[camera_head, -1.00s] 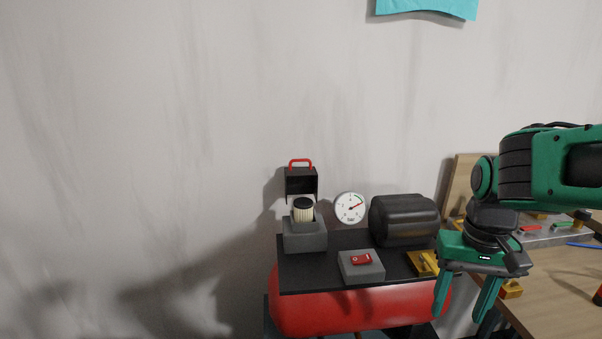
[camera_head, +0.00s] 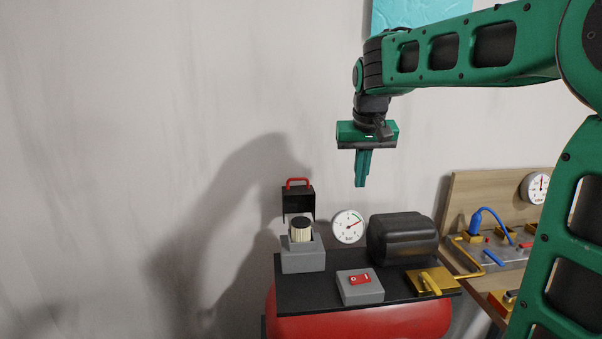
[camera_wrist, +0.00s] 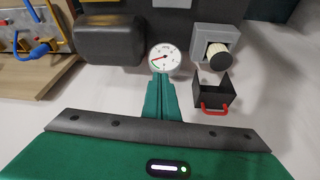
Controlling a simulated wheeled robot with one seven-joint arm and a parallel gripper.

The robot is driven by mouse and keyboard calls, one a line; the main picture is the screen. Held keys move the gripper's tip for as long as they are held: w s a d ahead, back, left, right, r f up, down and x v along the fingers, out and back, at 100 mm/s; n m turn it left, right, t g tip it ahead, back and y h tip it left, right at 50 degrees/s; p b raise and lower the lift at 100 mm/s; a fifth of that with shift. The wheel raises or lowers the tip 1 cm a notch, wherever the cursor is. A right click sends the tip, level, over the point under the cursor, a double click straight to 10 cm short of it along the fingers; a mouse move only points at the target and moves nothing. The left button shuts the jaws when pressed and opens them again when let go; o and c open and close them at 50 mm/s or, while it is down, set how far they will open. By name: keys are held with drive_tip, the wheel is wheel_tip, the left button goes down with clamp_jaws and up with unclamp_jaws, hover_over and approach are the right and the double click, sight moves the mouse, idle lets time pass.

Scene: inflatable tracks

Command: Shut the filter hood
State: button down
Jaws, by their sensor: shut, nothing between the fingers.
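The filter hood (camera_head: 298,203) is a black open box with a red handle (camera_head: 297,181). It stands raised, tipped up above the grey filter housing (camera_head: 303,262). The cream filter with a black top (camera_head: 301,230) is exposed in the housing. My gripper (camera_head: 361,185) is shut and empty, pointing down in the air above and to the right of the hood. In the wrist view the hood (camera_wrist: 213,93) and its red handle (camera_wrist: 216,106) lie to the right of my shut fingers (camera_wrist: 160,82), apart from them. The filter (camera_wrist: 218,57) shows just beyond the hood.
A white gauge (camera_head: 348,226) and a black motor (camera_head: 402,240) stand right of the filter. A wooden workbench (camera_head: 456,200) is at the right. The wall side at left is free.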

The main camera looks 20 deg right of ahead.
drive_tip(key=w+a+r+n+t, duration=0.1)
drive_tip(key=w+a+r, duration=0.2)
drive_tip(key=w+a, duration=0.25)
drive_tip(key=w+a+r+t, duration=0.1)
drive_tip(key=w+a+r, duration=0.2)
drive_tip(key=w+a, duration=0.3)
hover_over(302, 187)
drive_tip(key=shift+y, duration=0.3)
wheel_tip(302, 187, down, 9)
drive_tip(key=shift+f, duration=0.1)
